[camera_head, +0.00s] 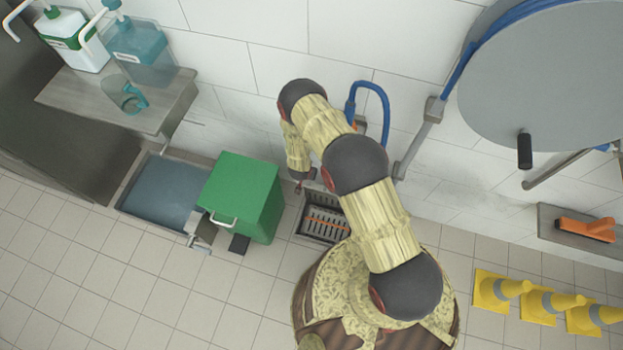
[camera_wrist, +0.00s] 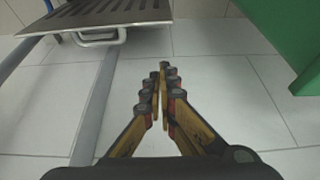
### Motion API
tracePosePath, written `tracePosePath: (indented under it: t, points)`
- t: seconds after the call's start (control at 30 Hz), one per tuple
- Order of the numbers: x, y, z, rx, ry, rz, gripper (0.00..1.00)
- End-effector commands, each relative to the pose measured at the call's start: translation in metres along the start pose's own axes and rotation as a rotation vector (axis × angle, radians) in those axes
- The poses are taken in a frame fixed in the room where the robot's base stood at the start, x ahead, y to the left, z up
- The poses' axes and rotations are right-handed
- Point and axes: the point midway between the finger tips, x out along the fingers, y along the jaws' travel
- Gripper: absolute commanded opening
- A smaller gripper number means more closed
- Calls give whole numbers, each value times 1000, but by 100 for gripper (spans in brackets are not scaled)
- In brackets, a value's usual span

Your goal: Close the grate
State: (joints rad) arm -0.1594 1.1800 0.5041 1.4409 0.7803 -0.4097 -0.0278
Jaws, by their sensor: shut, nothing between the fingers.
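The grate (camera_head: 318,231) is a dark slotted metal panel low by the wall, between the green bin and my base in the head view. An orange strip shows across it, and my arm covers its right part. In the wrist view the grate (camera_wrist: 95,15) is a slotted plate at the upper left, with a pale loop handle (camera_wrist: 95,38) on its near edge. My gripper (camera_wrist: 160,68) is shut and empty, pointing at the pale floor tiles. It is right of the handle and apart from it.
A green bin (camera_head: 243,195) stands left of the grate; it also shows at the right in the wrist view (camera_wrist: 297,40). A water-filled basin (camera_head: 160,192) is beyond it. A grey bar (camera_wrist: 95,105) lies left of my fingers.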

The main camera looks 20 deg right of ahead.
Motion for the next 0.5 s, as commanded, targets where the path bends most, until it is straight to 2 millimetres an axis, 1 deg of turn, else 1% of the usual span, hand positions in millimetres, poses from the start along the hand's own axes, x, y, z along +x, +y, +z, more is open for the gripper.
tracePosePath:
  t: [0.17, 0.27, 0.5]
  points:
    - [14, 1, -2, -2, 11, 1, 0]
    - [31, 1, -2, -1, 10, 0, 0]
    - [80, 1, -2, 0, 9, 1, 0]
